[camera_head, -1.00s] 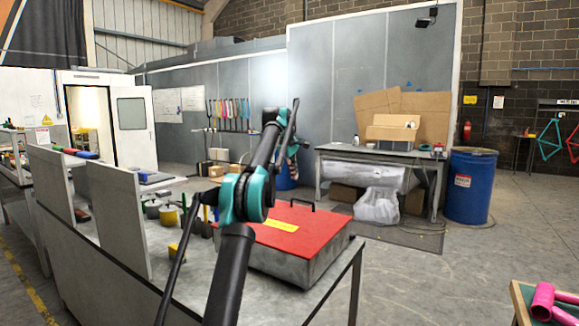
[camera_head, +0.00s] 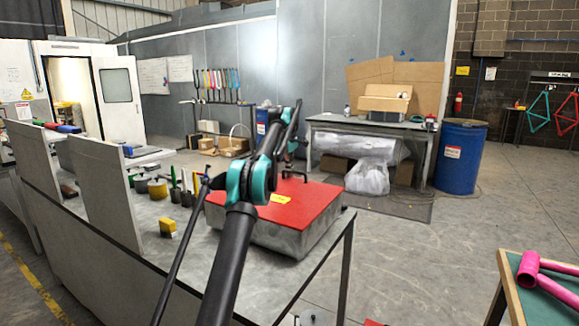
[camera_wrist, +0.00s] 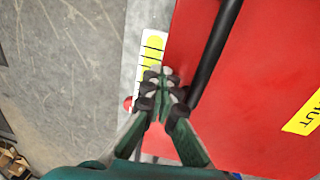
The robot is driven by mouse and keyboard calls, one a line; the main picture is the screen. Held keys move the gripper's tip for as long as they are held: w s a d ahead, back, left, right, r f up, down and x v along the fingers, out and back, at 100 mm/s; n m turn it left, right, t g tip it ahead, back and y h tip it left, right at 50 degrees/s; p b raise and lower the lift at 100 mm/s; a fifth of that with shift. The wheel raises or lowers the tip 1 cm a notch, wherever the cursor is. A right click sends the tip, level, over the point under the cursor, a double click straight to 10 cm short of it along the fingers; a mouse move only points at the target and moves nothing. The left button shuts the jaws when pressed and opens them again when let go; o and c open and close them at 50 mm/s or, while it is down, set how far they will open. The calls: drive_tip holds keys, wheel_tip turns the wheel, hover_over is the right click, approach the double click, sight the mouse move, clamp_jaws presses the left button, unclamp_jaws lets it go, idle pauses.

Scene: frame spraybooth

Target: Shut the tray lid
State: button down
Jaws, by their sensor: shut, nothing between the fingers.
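The tray is a grey metal box (camera_head: 285,238) on the bench, and its red lid (camera_head: 318,206) lies flat across the top. The lid has a dark bar handle (camera_head: 295,177) and a yellow label (camera_head: 281,198). In the wrist view the red lid (camera_wrist: 245,90) fills the right side, with the black handle (camera_wrist: 212,55) crossing it. My gripper (camera_wrist: 163,72) is shut and empty, its fingertips together just left of the handle, over the lid's edge. I cannot tell whether they touch the lid. In the head view my arm hides part of the lid and most of the gripper.
A white strip with yellow marks (camera_wrist: 151,50) lies beside the lid's edge. A yellow block (camera_head: 167,227) and several hand tools stand left of the tray on the bench (camera_head: 150,262). Upright grey panels (camera_head: 105,190) border the bench's left side. Open floor lies to the right.

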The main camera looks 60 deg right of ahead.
drive_tip(key=shift+s+f, duration=0.1)
drive_tip(key=shift+f, duration=0.25)
drive_tip(key=shift+r, duration=0.1)
